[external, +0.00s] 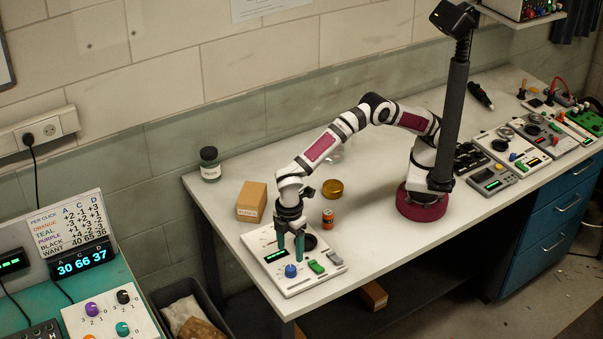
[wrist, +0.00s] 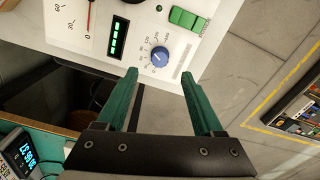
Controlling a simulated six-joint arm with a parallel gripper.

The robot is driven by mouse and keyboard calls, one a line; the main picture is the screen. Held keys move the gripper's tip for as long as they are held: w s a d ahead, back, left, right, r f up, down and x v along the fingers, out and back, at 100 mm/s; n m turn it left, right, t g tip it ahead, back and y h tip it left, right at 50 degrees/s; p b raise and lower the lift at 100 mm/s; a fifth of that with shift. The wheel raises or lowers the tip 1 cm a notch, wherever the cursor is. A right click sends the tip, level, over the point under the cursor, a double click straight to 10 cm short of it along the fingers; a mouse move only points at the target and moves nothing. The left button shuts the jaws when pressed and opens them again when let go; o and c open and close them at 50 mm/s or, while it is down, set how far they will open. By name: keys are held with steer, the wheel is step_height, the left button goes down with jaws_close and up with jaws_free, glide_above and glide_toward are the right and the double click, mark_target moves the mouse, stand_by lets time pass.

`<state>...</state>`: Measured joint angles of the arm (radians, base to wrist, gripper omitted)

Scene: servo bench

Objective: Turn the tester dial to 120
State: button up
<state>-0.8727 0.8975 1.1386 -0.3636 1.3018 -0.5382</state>
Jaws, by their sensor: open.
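The tester (external: 325,277) is a white panel at the near left end of the white bench. Its blue dial (external: 291,271) sits near the front edge, and it also shows in the wrist view (wrist: 160,57) with a ring of printed numbers around it. I cannot read for certain which number the dial points to. A lit green display (wrist: 117,38) and an analog needle scale lie left of the dial in the wrist view. My gripper (external: 290,256) is over the tester, pointing down. In the wrist view its two green fingers (wrist: 160,73) are apart, with nothing between the tips but the view of the dial beyond.
Green switches (external: 317,267) sit beside the dial. A cardboard box (external: 252,201), a dark-lidded jar (external: 210,164), a brass tin (external: 332,189) and an orange-black can (external: 328,217) stand behind the tester. The bench edge is close by. Other instruments fill the bench's far right.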

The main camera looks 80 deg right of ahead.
step_height(320, 180, up, 9)
stand_by(0.4)
